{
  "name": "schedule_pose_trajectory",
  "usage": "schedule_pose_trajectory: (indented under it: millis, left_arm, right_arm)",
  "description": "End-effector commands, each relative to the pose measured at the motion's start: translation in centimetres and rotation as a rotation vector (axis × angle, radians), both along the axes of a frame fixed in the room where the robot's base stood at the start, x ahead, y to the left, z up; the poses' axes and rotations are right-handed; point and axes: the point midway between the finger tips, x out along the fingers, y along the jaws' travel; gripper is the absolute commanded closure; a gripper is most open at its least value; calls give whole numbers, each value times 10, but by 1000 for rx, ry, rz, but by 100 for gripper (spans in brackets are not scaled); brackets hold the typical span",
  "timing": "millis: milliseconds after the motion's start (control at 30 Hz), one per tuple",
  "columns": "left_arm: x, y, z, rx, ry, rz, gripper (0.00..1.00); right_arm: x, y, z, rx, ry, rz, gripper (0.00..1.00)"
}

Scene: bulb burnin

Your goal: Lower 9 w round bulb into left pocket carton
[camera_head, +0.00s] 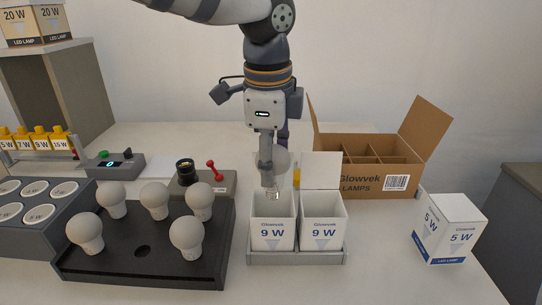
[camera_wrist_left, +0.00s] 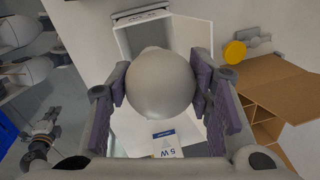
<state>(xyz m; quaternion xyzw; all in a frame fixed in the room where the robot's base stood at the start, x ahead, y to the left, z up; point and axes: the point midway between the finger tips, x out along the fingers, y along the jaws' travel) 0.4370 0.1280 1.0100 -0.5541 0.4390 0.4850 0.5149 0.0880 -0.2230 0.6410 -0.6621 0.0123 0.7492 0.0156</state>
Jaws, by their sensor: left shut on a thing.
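My left gripper (camera_head: 268,165) points straight down, shut on a round white bulb (camera_wrist_left: 160,84). In the left wrist view the bulb's globe sits between the two purple-padded fingers. In the head view its globe is pale around the fingertips, and its metal screw base (camera_head: 271,193) points down. The base is over the mouth of the left 9 W carton (camera_head: 272,234); I cannot tell whether it has passed the rim. The right 9 W carton (camera_head: 322,234) stands beside it with its lid flap up. Both open cartons stand in a grey holder (camera_head: 296,258). My right gripper is out of view.
Several round bulbs stand on a dark tray (camera_head: 120,262) at left. Behind it are a socket and red-lever tester (camera_head: 211,178) and a grey display box (camera_head: 115,166). A divided cardboard box (camera_head: 372,180) is behind right. A 5 W carton (camera_head: 449,228) stands at right.

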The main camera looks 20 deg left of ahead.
Motion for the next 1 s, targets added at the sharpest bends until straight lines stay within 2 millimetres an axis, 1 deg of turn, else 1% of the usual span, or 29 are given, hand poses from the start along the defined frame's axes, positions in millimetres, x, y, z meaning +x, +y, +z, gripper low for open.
schedule_pose_trajectory:
  millis: [1000]
  left_arm:
    - [0, 0, -52, 1, 2, -1, 79]
  right_arm:
    - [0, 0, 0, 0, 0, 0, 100]
